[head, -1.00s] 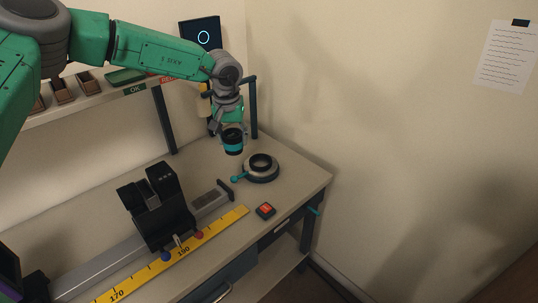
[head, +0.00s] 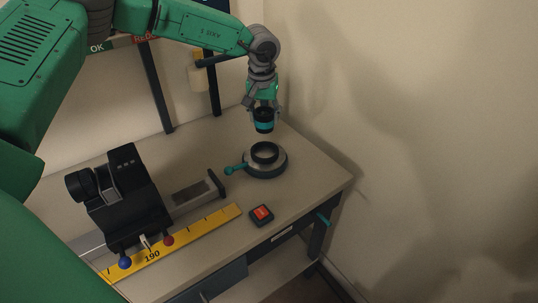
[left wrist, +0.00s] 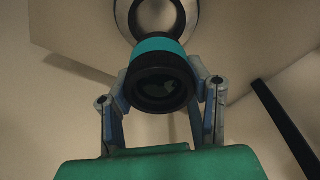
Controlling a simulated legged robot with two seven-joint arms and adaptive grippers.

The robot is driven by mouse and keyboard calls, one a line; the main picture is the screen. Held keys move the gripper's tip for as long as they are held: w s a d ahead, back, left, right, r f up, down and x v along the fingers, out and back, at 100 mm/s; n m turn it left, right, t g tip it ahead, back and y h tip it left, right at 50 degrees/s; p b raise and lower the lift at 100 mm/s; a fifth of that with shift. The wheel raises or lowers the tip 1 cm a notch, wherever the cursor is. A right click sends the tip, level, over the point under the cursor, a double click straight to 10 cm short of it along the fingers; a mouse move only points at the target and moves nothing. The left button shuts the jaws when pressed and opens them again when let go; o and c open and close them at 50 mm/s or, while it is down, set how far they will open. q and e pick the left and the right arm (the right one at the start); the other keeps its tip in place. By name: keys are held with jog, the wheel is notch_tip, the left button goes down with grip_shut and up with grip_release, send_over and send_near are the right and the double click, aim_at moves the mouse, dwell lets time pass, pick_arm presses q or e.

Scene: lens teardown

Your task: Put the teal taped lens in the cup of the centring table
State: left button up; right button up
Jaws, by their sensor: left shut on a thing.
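The teal taped lens (head: 264,121) is a black barrel with a teal band, held upright in the air. My left gripper (head: 264,108) is shut on it from above. In the left wrist view the lens (left wrist: 160,75) sits between both fingers of my left gripper (left wrist: 161,92). The centring table (head: 266,160) is a round grey base with a dark ring cup (head: 265,152) and a teal-knobbed lever. The lens hangs above the cup with a gap between them. In the left wrist view the centring table (left wrist: 190,12) shows beyond the lens, partly hidden by it. My right gripper is not in view.
A black bench device (head: 128,205) on a rail stands at the left. A yellow ruler (head: 200,228) runs along the bench front. A small dark box with a red top (head: 261,215) lies before the centring table. Bare bench top (head: 315,178) lies to its right.

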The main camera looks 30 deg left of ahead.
aim_at(264, 129)
pick_arm(q)
notch_tip(264, 129, down, 5)
jog(key=shift+a+r, duration=0.1)
notch_tip(264, 129, down, 5)
jog(key=shift+r, duration=0.1)
jog(key=o, duration=1.2)
jog(key=shift+o, duration=0.2)
jog(key=shift+r, duration=0.1)
jog(key=r, duration=0.4)
jog(key=s+r, duration=0.1)
jog(key=r, duration=0.6)
jog(key=shift+s+d+r, duration=0.35)
jog(key=shift+d, duration=0.05)
